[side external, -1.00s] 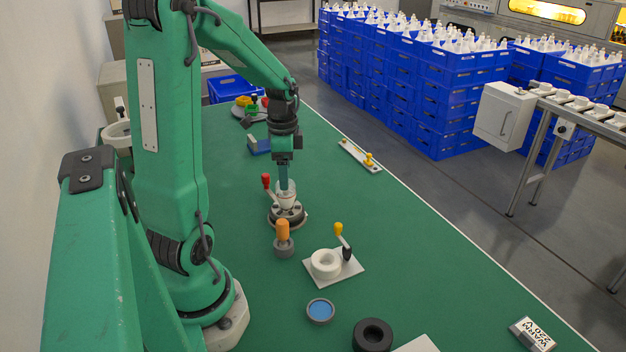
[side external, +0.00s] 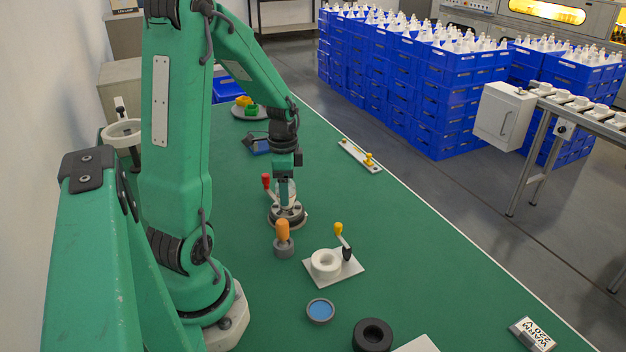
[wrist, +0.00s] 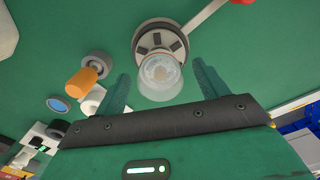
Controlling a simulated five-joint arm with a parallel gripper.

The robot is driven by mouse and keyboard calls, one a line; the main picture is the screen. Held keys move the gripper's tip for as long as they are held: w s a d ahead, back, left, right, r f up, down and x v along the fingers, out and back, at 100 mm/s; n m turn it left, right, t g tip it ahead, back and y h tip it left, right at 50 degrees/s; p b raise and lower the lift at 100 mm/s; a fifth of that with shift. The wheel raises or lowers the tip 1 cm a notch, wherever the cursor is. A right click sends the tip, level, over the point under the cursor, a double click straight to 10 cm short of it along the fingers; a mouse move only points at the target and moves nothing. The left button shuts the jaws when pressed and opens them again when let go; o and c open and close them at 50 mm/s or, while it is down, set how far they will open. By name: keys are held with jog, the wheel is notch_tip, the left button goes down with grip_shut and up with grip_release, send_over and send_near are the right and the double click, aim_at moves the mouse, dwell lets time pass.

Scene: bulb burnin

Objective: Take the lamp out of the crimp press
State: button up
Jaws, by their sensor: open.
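The lamp (side external: 287,188), a pale frosted bulb, stands upright in the crimp press (side external: 287,217), a round grey base with a red-knobbed lever (side external: 266,181) raised beside it. In the wrist view the lamp (wrist: 158,76) points toward me, with the press (wrist: 150,38) behind it. My gripper (wrist: 161,72) is open, with one green finger on each side of the lamp and visible gaps between. In the side view my gripper (side external: 284,180) is lowered over the lamp and partly hides it. The lamp's lower end is hidden in the press.
An orange-handled tool (side external: 283,238) stands close in front of the press. A white ring fixture (side external: 326,263) with a yellow-knobbed lever, a blue-topped dish (side external: 320,311) and a black ring (side external: 372,335) lie nearer the camera. The green table right of the press is clear.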

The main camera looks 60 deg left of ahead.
jog(key=shift+f, duration=1.6)
jog(key=c, duration=1)
jog(key=shift+r, duration=0.15)
jog(key=shift+c, duration=0.2)
jog(key=shift+r, duration=1.9)
jog(key=w+d+r, duration=0.1)
jog(key=d+r, duration=0.6)
jog(key=d, duration=0.4)
jog(key=shift+w+d, duration=0.3)
jog(key=shift+w, duration=0.05)
jog(key=shift+r, duration=0.15)
